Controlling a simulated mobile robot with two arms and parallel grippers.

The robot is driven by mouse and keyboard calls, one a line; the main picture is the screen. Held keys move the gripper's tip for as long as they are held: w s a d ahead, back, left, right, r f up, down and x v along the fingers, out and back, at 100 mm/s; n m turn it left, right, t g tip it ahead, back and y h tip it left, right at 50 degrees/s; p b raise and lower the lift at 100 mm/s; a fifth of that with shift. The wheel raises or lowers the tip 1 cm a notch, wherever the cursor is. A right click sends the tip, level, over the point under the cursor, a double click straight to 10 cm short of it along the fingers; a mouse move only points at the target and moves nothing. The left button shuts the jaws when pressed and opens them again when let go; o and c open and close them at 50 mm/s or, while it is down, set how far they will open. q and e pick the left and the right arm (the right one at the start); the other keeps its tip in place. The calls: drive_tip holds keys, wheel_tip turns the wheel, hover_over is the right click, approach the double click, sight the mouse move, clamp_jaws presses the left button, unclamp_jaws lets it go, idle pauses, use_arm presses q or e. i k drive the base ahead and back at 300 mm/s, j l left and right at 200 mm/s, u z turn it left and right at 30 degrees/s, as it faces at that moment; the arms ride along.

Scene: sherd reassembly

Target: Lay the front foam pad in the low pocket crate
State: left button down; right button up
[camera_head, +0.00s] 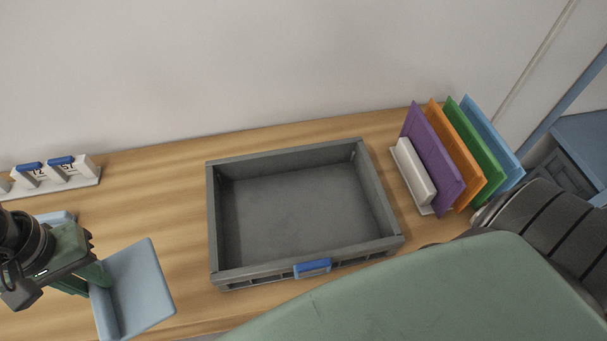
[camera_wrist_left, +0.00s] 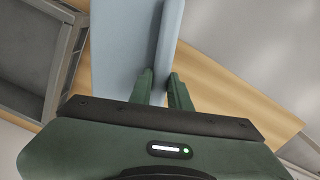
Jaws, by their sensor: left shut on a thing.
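My left gripper (camera_head: 97,276) is shut on a light blue foam pad (camera_head: 140,287) at the lower left of the head view. The pad is tilted and has a bent, L-like shape there. In the left wrist view the pad (camera_wrist_left: 120,50) rises from between the two green fingers of the left gripper (camera_wrist_left: 162,88). The low grey pocket crate (camera_head: 228,278) stands to the right of the pad, apart from it, with a blue tab on its front. Its inside is empty. My right gripper is not in view.
Another light blue piece (camera_head: 56,217) lies partly hidden behind my left gripper. A white holder with blue-topped pieces (camera_head: 62,178) stands at the back left. Upright coloured panels (camera_head: 432,158) stand right of the crate. Bare wooden table (camera_head: 165,205) lies left of the crate.

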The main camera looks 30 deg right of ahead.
sight(297, 215)
drive_tip(key=k+z, duration=0.1)
drive_tip(key=z, duration=0.3)
drive_tip(key=k+l+z, duration=0.1)
drive_tip(key=z, duration=0.3)
drive_tip(key=k+l+z, duration=0.1)
drive_tip(key=z, duration=0.3)
